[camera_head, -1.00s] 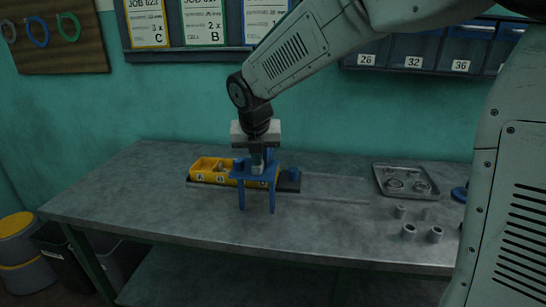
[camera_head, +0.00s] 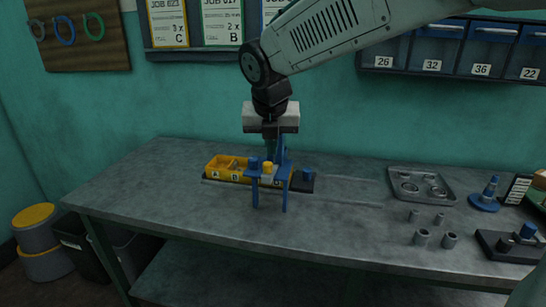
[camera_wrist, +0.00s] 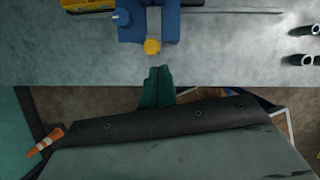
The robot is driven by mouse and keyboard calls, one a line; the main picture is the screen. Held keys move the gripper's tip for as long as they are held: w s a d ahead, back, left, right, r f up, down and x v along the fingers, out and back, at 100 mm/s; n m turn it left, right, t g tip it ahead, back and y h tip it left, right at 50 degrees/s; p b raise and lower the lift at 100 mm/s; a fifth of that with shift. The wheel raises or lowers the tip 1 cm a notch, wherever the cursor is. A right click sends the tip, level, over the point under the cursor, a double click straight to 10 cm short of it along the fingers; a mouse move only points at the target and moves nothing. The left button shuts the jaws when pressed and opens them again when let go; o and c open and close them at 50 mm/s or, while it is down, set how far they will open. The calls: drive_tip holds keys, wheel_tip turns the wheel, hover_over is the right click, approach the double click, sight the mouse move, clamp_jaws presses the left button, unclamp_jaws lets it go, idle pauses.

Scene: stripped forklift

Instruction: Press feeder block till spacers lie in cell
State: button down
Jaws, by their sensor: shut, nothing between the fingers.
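The blue feeder frame (camera_head: 284,190) stands over the yellow celled tray (camera_head: 212,176) on the bench. A yellow cap (camera_head: 267,167) sits at its top; it also shows in the wrist view (camera_wrist: 152,47), beside a blue knob (camera_wrist: 121,17). The tray bears labels A and B; its right end is hidden by the feeder. My gripper (camera_head: 272,156) is shut and empty, pointing down by the feeder. In the wrist view its fingertips (camera_wrist: 159,70) appear apart from the yellow cap. I cannot tell whether spacers lie in the cell under the feeder.
Several grey cylinders (camera_head: 421,238) stand on the bench at right. Behind them lies a metal tray (camera_head: 433,197), with a blue cone-shaped stand (camera_head: 487,196) and a dark fixture (camera_head: 508,248) further right. The bench's left part is clear. Numbered bins (camera_head: 433,50) hang on the wall.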

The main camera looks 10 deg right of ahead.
drive_tip(key=v, duration=0.3)
drive_tip(key=shift+s+a+r, duration=0.1)
drive_tip(key=shift+s+r, duration=0.1)
drive_tip(key=shift+r, duration=0.05)
idle(0.9)
drive_tip(key=s+d+f+m+g, duration=0.1)
drive_tip(key=s+d+m, duration=0.3)
drive_tip(key=s+m, duration=0.5)
drive_tip(key=s+d+f+m+g, duration=0.1)
drive_tip(key=s+d+f+m, duration=0.3)
drive_tip(key=s+m, duration=0.5)
drive_tip(key=s+d+f+m+y, duration=0.1)
drive_tip(key=s+d+m, duration=0.4)
drive_tip(key=s+m, duration=0.5)
drive_tip(key=f+m, duration=0.1)
drive_tip(key=m, duration=0.4)
drive_tip(key=shift+f+g, duration=0.3)
drive_tip(key=shift+g, duration=0.1)
